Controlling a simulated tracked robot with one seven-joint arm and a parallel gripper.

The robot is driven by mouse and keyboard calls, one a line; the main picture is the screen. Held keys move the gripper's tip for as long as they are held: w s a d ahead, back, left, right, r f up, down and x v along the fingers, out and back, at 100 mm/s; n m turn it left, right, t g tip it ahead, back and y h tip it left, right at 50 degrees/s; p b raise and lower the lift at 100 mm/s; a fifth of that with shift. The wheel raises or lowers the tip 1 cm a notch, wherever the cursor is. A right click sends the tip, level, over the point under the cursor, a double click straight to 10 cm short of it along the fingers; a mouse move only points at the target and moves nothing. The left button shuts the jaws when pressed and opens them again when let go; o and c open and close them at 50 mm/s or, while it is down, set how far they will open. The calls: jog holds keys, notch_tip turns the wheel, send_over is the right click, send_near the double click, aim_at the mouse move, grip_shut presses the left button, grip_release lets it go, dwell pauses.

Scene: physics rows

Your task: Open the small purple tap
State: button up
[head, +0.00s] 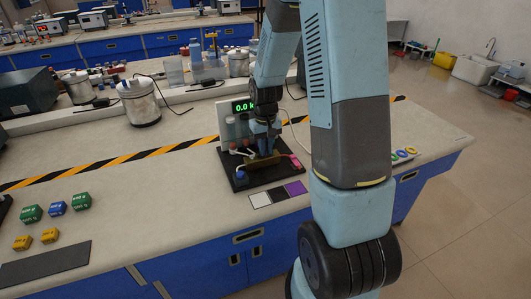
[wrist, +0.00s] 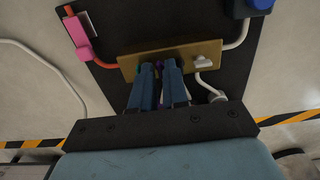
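The small purple tap shows only as a sliver of purple (wrist: 159,71) between my fingertips in the wrist view. My blue fingers hide most of it, so its handle angle cannot be read. My gripper (wrist: 158,78) is down at the tan plate (wrist: 126,66), with a narrow gap between its fingers. I cannot tell whether they press on the tap. In the head view my gripper (head: 264,154) points down over the black board (head: 240,181) by the display reading 0.0 (head: 243,106).
On the board are a pink block on a red pipe (wrist: 77,32), a blue block (wrist: 262,4) and a white tap (wrist: 203,61). White, black and purple squares (head: 277,194) lie in front. Green, blue and yellow blocks (head: 57,208) stand far left. The bench between is clear.

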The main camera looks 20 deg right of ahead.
jog(key=shift+f, duration=0.3)
jog(key=shift+r, duration=0.3)
dwell(0.4)
grip_shut()
jog(key=n, duration=0.4)
jog(key=shift+n, duration=1.5)
